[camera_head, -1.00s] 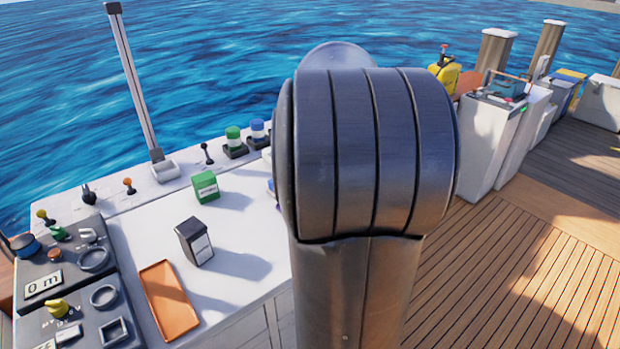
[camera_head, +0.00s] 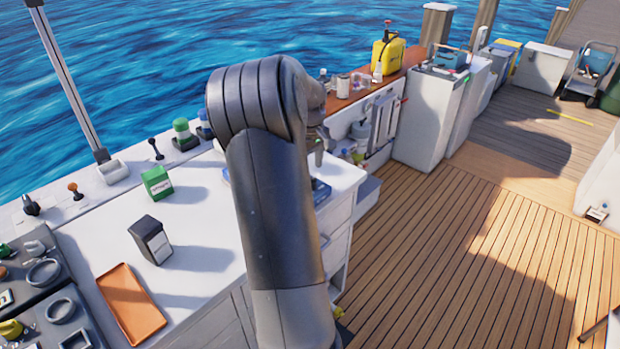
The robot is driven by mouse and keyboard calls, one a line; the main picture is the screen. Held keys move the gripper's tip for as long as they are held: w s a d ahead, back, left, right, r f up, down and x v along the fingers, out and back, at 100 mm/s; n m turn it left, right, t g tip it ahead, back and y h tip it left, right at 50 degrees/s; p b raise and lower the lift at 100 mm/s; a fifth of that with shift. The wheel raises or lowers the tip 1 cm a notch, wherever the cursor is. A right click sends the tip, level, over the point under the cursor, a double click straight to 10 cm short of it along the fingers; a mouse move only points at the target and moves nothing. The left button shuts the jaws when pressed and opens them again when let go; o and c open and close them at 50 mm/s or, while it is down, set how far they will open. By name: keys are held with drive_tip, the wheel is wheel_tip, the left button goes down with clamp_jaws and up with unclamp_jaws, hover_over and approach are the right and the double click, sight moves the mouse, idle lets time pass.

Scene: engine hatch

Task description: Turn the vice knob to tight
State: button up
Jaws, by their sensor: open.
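I cannot make out the vice or its knob for certain. A dark blue object (camera_head: 320,191) sits at the right end of the white counter (camera_head: 205,245), partly hidden by my arm, and I cannot tell what it is. My grey arm rises in front of the counter and bends away from the camera at its top.
A green box (camera_head: 156,183), a black-and-white box (camera_head: 150,240) and an orange tray (camera_head: 131,303) lie on the counter. Dark control panels (camera_head: 45,290) stand at left. A yellow container (camera_head: 387,54) stands on the far ledge. The wooden deck (camera_head: 440,235) at right is largely clear.

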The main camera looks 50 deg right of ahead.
wheel_tip(320, 180, down, 5)
idle(0.3)
drive_tip(key=c, duration=1)
